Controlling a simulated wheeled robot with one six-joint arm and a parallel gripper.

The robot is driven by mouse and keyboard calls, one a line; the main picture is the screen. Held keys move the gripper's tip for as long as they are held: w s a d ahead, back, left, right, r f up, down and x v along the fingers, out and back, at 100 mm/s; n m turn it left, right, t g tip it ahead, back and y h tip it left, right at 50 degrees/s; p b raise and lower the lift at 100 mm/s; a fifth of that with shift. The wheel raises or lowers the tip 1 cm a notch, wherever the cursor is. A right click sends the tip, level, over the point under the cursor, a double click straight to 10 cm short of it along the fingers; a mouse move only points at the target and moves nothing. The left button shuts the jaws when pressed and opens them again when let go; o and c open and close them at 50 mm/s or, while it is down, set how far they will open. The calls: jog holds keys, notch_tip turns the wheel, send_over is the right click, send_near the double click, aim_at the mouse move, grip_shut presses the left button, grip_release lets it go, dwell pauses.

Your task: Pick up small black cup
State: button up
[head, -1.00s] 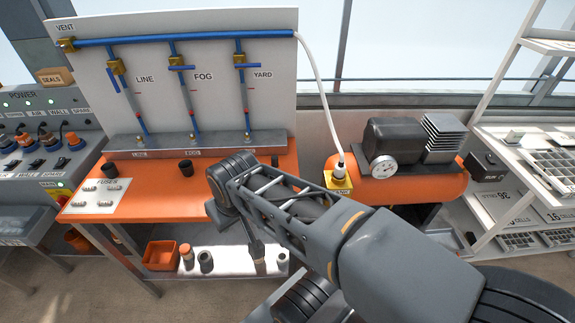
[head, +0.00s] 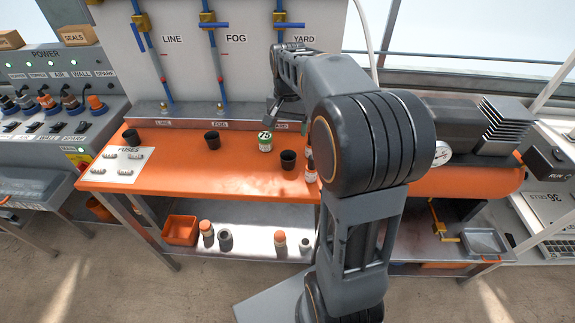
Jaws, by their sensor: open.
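Three small black cups stand on the orange bench top (head: 235,178) in the head view. One cup (head: 131,137) is at the left by the fuses panel, one (head: 212,140) is near the middle, and one (head: 288,160) is at the right, close to my arm. They look alike, and I cannot tell which one the task means. My gripper (head: 272,114) is above the back of the bench, near the wall panel. It is open and apart from the cups. It is small in view and partly hidden by my arm.
A white jar with a green "75" label (head: 265,142) stands between the middle and right cups. A small bottle (head: 310,172) is beside my arm. An orange bin (head: 181,230) is on the lower shelf. Bare bench shows in front of the cups.

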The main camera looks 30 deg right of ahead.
aim_at(288, 158)
jog(key=f, duration=1.3)
jog(key=shift+w+d+f+b, duration=0.15)
jog(key=shift+w+b, duration=0.1)
jog(key=shift+b, duration=0.15)
jog(key=shift+c, duration=0.4)
jog(key=c, duration=0.9)
